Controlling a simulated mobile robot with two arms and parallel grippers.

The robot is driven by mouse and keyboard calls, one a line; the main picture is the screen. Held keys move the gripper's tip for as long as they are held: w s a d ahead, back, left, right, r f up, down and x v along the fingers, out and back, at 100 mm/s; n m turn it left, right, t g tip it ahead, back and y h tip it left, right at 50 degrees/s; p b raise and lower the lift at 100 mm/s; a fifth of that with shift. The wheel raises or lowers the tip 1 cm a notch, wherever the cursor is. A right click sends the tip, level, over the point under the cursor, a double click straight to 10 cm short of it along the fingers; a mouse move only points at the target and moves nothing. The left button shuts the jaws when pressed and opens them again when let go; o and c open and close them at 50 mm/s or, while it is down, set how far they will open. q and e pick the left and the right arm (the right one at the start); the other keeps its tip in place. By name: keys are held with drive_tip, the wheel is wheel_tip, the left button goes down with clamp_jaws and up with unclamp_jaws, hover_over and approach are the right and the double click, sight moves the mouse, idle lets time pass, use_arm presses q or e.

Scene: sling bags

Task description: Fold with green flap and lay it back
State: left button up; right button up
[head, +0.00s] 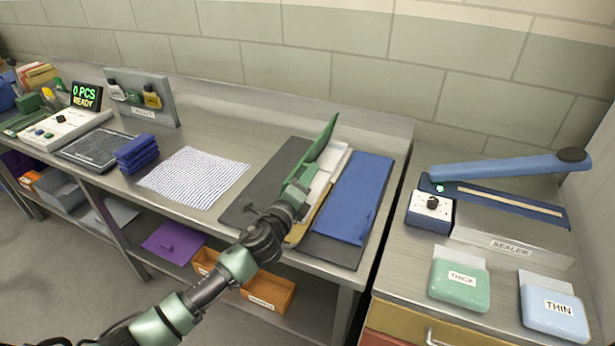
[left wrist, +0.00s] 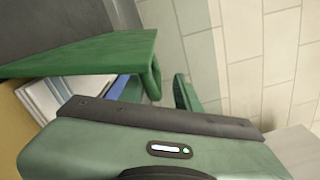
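The green flap (head: 322,136) stands raised and tilted over a dark folding board (head: 268,180) on the bench. It also shows in the left wrist view as a green panel (left wrist: 85,52). White and tan layers (head: 322,183) lie beside it, partly hidden by my arm. A blue panel (head: 357,195) lies flat on the right part of the board. My left gripper (head: 303,175) is right by the flap's lower near end. In the left wrist view, its fingers (left wrist: 168,88) look apart, with wall visible between them; whether they touch the flap is unclear. My right gripper is out of view.
A white dotted sheet (head: 193,177) and folded blue stack (head: 137,154) lie left of the board. The sealer (head: 510,195) with its raised blue arm, and the thick (head: 460,284) and thin (head: 554,305) packs are on the right counter.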

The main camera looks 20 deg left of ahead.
use_arm(q)
drive_tip(key=shift+a+f, duration=0.1)
drive_tip(key=shift+s+f, duration=0.1)
drive_tip(key=shift+s, duration=0.2)
drive_tip(key=s+b, duration=0.1)
drive_tip(key=s, duration=0.6)
drive_tip(key=shift+a, duration=0.2)
drive_tip(key=shift+s, duration=0.1)
